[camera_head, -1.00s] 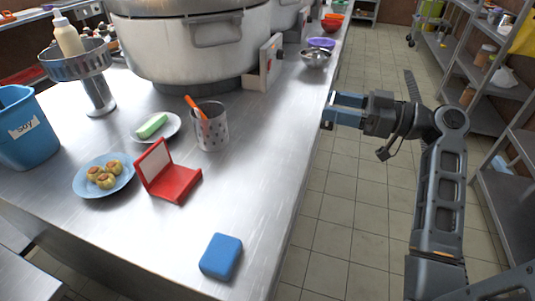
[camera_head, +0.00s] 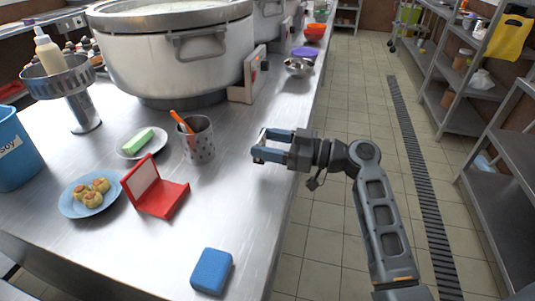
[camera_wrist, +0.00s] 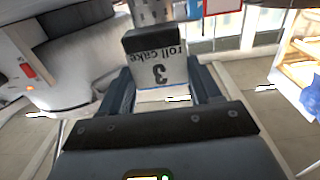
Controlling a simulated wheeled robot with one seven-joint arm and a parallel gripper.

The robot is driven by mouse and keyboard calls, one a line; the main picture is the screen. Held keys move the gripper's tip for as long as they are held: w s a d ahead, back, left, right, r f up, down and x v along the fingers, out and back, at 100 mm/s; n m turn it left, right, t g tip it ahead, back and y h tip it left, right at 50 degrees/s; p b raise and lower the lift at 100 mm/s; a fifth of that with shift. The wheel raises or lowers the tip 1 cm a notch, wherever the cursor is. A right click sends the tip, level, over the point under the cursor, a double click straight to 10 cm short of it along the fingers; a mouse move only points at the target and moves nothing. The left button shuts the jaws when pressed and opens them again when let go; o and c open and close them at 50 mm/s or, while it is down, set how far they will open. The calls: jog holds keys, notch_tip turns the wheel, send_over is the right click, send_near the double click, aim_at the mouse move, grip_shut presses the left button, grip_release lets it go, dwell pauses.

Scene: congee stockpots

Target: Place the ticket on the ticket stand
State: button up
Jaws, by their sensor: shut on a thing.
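My gripper (camera_head: 260,146) is above the right part of the steel counter, with its blue fingers pointing left. In the wrist view the fingers (camera_wrist: 160,88) are shut on the ticket (camera_wrist: 160,73), a pale card with a dark band, marked "roll cake" and "3", the lettering upside down. The ticket can hardly be made out in the head view. The red stand (camera_head: 165,200) with an upright white panel, which looks like the ticket stand, is on the counter left of and nearer than my gripper, well apart from it. Part of a red-edged thing shows at the top of the wrist view.
A perforated metal cup (camera_head: 198,142) with an orange-handled tool stands between the stand and my gripper. A plate with a green block (camera_head: 138,141), a blue plate of buns (camera_head: 70,207) and a blue sponge (camera_head: 211,271) are nearby. A large pot (camera_head: 180,60) stands behind.

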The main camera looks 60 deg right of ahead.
jog(key=shift+w+a+f, duration=0.1)
jog(key=shift+f, duration=1.8)
jog(key=shift+f+b, duration=0.25)
jog(key=shift+b, duration=0.3)
jog(key=o, duration=1.1)
jog(key=shift+c, duration=0.2)
jog(key=shift+r+p, duration=0.25)
jog(key=shift+p, duration=0.45)
